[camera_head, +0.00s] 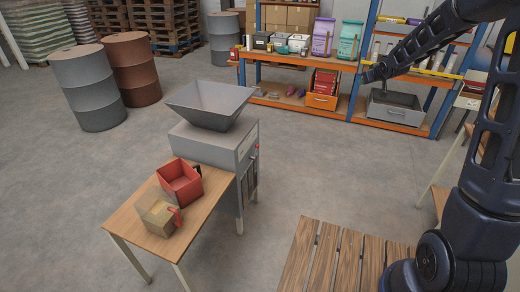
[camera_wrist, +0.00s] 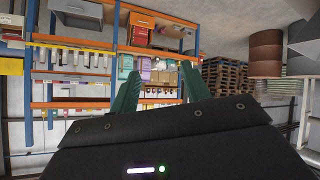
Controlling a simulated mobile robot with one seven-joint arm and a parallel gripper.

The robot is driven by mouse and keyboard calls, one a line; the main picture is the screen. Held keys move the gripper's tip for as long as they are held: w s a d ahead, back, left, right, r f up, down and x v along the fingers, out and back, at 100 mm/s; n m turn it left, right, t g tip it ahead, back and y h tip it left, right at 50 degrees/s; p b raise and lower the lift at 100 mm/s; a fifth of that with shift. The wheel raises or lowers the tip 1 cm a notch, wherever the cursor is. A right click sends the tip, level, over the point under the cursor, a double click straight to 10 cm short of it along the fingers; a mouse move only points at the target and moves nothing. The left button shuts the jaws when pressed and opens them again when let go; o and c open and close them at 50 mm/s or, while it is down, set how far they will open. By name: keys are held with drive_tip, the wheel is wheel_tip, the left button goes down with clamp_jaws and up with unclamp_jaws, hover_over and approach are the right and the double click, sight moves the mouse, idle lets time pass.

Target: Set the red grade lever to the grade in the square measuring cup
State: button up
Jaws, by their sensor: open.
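The sack filler (camera_head: 213,140) is a grey box with an open hopper on top. A small red part (camera_head: 257,146) shows on its right side; it is too small to tell the lever's setting. On the wooden table at its left stand two square vessels: a red one (camera_head: 181,185) with a dark handle, its inside red, and a tan one (camera_head: 158,214) with a red handle. I cannot make out a grade in either. My gripper (camera_head: 372,75) is up at the right near the shelves, far from the filler. In the wrist view its green fingers (camera_wrist: 158,82) are apart and empty.
Shelves (camera_head: 300,65) with boxes and bags stand at the back, with a grey bin (camera_head: 396,107) at lower right. Drums (camera_head: 88,85) stand at the left. A slatted wooden surface (camera_head: 335,260) lies in front. The floor between is clear. The wrist view is upside down.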

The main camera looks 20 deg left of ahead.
drive_tip(key=w+a+f+n+y, duration=0.2)
drive_tip(key=w+a+f+y, duration=0.15)
drive_tip(key=a+f, duration=0.8)
drive_tip(key=w+a+f+n+y, duration=0.3)
drive_tip(key=w+a+f, duration=0.1)
drive_tip(key=a+f, duration=0.75)
drive_tip(key=s+a+f+n+g+y, duration=0.15)
drive_tip(key=s+a+f, duration=0.3)
drive_tip(key=f, duration=0.45)
drive_tip(key=s+a+f+g+y, duration=0.2)
drive_tip(key=s+a+f+y, duration=0.15)
drive_tip(key=a+f, duration=0.35)
drive_tip(key=s+a+f+n+g+y, duration=0.15)
drive_tip(key=s+a+f, duration=0.3)
drive_tip(key=f, duration=0.55)
drive_tip(key=x, duration=0.9)
drive_tip(key=shift+a+r+y, duration=0.25)
drive_tip(key=shift+a+y, duration=0.05)
drive_tip(key=shift+a, duration=0.2)
drive_tip(key=shift+s, duration=0.2)
clamp_jaws()
